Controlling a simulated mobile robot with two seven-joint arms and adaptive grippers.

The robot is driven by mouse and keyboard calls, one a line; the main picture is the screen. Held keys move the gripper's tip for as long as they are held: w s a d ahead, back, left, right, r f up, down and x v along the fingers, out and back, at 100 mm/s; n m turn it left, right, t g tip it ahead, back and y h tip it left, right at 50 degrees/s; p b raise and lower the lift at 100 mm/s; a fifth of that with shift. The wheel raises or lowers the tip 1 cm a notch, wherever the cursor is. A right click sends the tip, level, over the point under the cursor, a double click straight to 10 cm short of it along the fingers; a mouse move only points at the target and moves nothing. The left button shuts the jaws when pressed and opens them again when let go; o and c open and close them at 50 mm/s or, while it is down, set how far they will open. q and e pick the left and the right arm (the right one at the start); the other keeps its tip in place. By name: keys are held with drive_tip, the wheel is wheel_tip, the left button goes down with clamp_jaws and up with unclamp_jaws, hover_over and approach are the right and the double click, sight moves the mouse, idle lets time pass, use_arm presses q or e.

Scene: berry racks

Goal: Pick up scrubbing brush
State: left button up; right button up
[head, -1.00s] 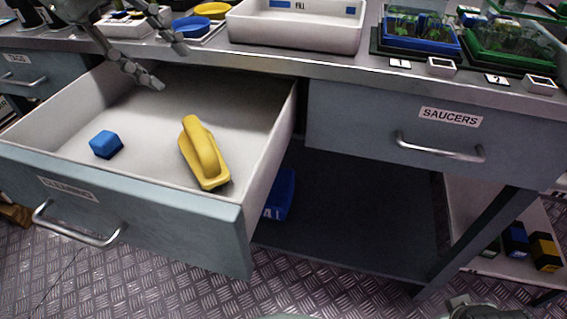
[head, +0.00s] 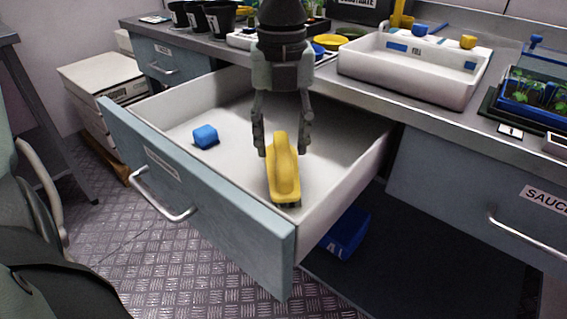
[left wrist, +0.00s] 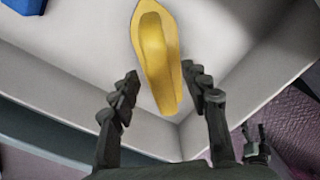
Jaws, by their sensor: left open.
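The yellow scrubbing brush (head: 283,172) lies in the open drawer (head: 347,190) near its front right corner, handle up. My left gripper (head: 282,150) points down over the drawer, open, with a finger to each side of the brush's far end. In the left wrist view the brush (left wrist: 157,58) lies between and beyond the two spread fingertips (left wrist: 162,85). The gripper holds nothing, and I cannot tell whether a finger touches the brush.
A blue block (head: 205,136) lies in the drawer to the left of the brush. The drawer walls enclose both. A white tray (head: 410,82) stands on the bench above, with dark pots (head: 217,20) farther left. The closed saucers drawer (head: 470,195) is at the right.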

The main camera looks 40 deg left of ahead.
use_arm(q)
wheel_tip(320, 180, down, 2)
drive_tip(key=shift+f, duration=0.1)
clamp_jaws()
idle(0.5)
wheel_tip(320, 180, up, 28)
drive_tip(key=p, duration=0.2)
use_arm(e)
drive_tip(key=shift+g, duration=0.4)
drive_tip(key=x, duration=0.2)
drive_tip(key=s+x, duration=0.1)
drive_tip(key=x, duration=0.1)
drive_tip(key=shift+w+f, duration=0.1)
drive_tip(key=shift+f, duration=0.2)
